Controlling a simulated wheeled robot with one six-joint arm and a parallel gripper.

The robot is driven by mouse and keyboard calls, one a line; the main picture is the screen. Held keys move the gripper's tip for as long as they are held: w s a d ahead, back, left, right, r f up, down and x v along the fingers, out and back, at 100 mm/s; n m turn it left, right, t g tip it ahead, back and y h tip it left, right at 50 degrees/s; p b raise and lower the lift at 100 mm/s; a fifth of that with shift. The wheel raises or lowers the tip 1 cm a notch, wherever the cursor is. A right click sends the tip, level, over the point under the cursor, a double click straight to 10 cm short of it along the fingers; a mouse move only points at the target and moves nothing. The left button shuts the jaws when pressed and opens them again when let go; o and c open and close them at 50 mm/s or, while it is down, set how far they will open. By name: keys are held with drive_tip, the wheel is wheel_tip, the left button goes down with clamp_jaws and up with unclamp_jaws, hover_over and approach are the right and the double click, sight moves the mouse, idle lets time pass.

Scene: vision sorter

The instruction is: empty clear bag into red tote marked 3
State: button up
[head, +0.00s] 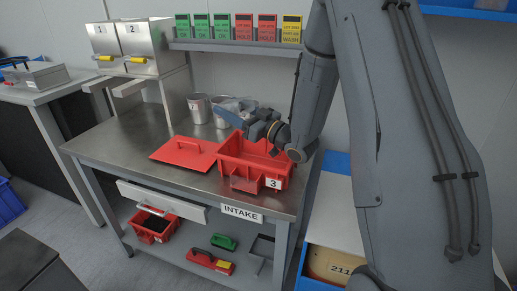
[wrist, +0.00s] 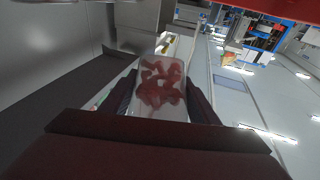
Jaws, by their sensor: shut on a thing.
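The red tote marked 3 (head: 228,168) stands open on the steel table, its white "3" label on the front. My gripper (head: 238,117) is above the tote's back left side, pointing left. It is shut on the clear bag (head: 240,103), which shows as a pale, see-through shape at the jaws. In the wrist view the bag (wrist: 160,88) sits between my two dark fingers, with reddish-brown pieces visible inside. The tote's inside is partly hidden by my arm, so I cannot tell what it holds.
A red lid (head: 185,153) with a handle lies left of the tote. Metal cans (head: 199,108) stand behind. A shelf of coloured tags (head: 237,45) runs along the wall. Steel bins 1 and 2 (head: 130,42) stand at the back left.

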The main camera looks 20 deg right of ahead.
sight(235, 100)
drive_tip(key=shift+s+d+r+t+y+b, duration=0.15)
drive_tip(key=shift+s+d+r+t+b, duration=0.1)
drive_tip(key=shift+r, duration=0.2)
drive_tip(key=shift+s+d+r+t+y+b, duration=0.1)
drive_tip(key=shift+s+r+t+y+b, duration=0.15)
drive_tip(key=shift+r, duration=0.25)
drive_tip(key=shift+s+d+r+t+y+b, duration=0.15)
drive_tip(key=shift+d+r+t+b, duration=0.1)
drive_tip(key=shift+r, duration=0.2)
drive_tip(key=shift+t+y, duration=0.45)
drive_tip(key=shift+t, duration=0.2)
drive_tip(key=shift+s+r+b, duration=0.15)
drive_tip(key=shift+r+b, duration=0.2)
drive_tip(key=shift+r, duration=1.8)
drive_tip(key=shift+s+d+r+t+y+b, duration=0.1)
drive_tip(key=shift+r+t+y+b, duration=0.25)
drive_tip(key=shift+r+b, duration=0.2)
drive_tip(key=shift+s+d+r+t+y+b, duration=0.1)
drive_tip(key=shift+r+t+y+b, duration=0.2)
drive_tip(key=shift+r+b, duration=0.2)
drive_tip(key=shift+r+t+b, duration=0.35)
drive_tip(key=shift+r+b, duration=0.15)
drive_tip(key=shift+r, duration=0.3)
drive_tip(key=shift+s+r+y, duration=0.1)
drive_tip(key=shift+r+y, duration=0.1)
drive_tip(key=shift+y, duration=0.05)
drive_tip(key=shift+d+r+b, duration=0.15)
drive_tip(key=shift+r+b, duration=0.15)
drive_tip(key=shift+b, duration=0.75)
